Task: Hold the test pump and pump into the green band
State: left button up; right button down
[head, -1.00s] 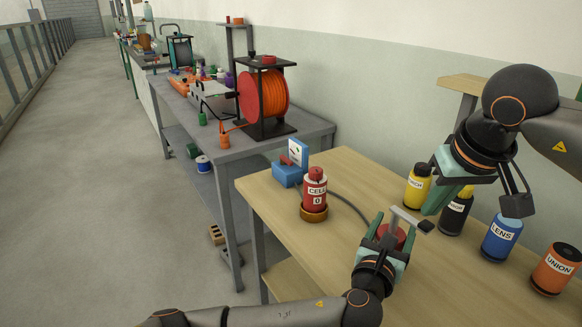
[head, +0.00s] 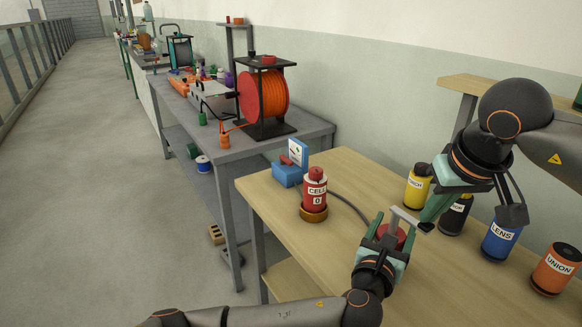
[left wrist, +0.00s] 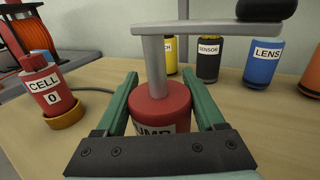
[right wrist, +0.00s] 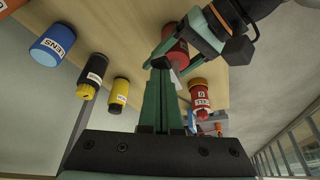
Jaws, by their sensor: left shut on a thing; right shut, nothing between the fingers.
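The red test pump (left wrist: 160,106) stands upright on the wooden bench, its label partly hidden. My left gripper (head: 391,232) is shut around its body. A grey lever handle (head: 406,217) rises from the pump and runs sideways to a black end knob (left wrist: 266,9). My right gripper (head: 430,218) is shut and empty, its tips close to the knob; I cannot tell if they touch. It also shows in the right wrist view (right wrist: 160,64). A blue unit (head: 287,174) with a white gauge face (head: 298,152) stands behind; its green band and needle are too small to read.
A red CELL 0 canister (head: 315,187) sits in a brown ring left of the pump. Yellow (head: 417,188), black SENSOR (head: 456,215), blue LENS (head: 500,240) and orange UNION (head: 556,270) canisters line the right side. A dark hose (head: 349,203) runs across the bench.

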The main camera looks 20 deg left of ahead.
jog(key=shift+f, duration=0.9)
jog(key=shift+r, duration=1.55)
jog(key=shift+f, duration=0.1)
dwell(0.7)
dwell(1.2)
dwell(2.2)
jog(key=shift+f, duration=1.55)
jog(key=shift+r, duration=1.65)
